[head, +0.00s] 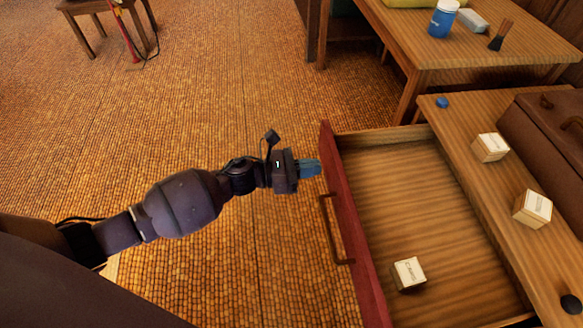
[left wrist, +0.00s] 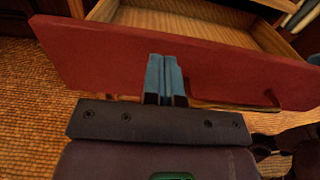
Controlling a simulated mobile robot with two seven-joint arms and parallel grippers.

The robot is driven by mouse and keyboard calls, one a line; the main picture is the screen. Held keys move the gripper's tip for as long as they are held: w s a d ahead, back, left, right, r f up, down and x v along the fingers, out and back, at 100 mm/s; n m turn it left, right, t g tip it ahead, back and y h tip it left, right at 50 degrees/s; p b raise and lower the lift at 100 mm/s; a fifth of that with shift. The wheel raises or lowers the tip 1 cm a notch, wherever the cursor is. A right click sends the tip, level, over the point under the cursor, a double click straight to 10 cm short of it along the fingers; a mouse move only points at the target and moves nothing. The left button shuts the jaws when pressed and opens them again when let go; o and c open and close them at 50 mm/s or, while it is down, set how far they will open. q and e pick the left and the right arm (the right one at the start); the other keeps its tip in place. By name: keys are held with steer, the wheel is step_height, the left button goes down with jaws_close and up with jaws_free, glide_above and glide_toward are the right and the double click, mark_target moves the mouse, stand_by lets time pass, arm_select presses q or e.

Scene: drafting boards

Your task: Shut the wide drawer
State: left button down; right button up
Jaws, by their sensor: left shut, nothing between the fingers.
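The wide drawer (head: 352,230) is pulled out, with a red front, a dark bar handle (head: 332,230) and a wooden inside. One small white-labelled box (head: 408,274) lies in it near the front. My left gripper (head: 318,168) is shut and empty, its blue fingertips at the outer face of the drawer front, near its far end and beyond the handle. In the left wrist view the fingers (left wrist: 166,75) point at the red front (left wrist: 110,62); whether they touch it I cannot tell. My right gripper is not in view.
The wooden top (head: 470,165) beside the drawer holds two small boxes (head: 490,147), a blue round piece (head: 442,102) and a brown case (head: 545,140). A table (head: 440,50) with a blue jar (head: 443,18) stands behind. The floor left of the drawer is clear.

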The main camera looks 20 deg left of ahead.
mark_target(334, 165)
arm_select(q)
steer(key=x, duration=0.2)
steer(key=shift+w+d, duration=0.15)
steer(key=shift+d, duration=0.3)
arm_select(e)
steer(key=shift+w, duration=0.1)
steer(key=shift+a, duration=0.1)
arm_select(q)
steer(key=shift+w, duration=0.1)
steer(key=shift+w+d, duration=0.2)
steer(key=shift+d, duration=0.25)
steer(key=b+x, duration=0.2)
steer(key=x, duration=0.9)
steer(key=b+x, duration=0.2)
steer(key=x, duration=0.9)
steer(key=shift+w+d+f, duration=0.2)
steer(key=shift+w, duration=0.05)
steer(key=shift+w+d+r+b, duration=0.15)
steer(key=shift+w+d+b, duration=0.15)
steer(key=shift+d, duration=0.15)
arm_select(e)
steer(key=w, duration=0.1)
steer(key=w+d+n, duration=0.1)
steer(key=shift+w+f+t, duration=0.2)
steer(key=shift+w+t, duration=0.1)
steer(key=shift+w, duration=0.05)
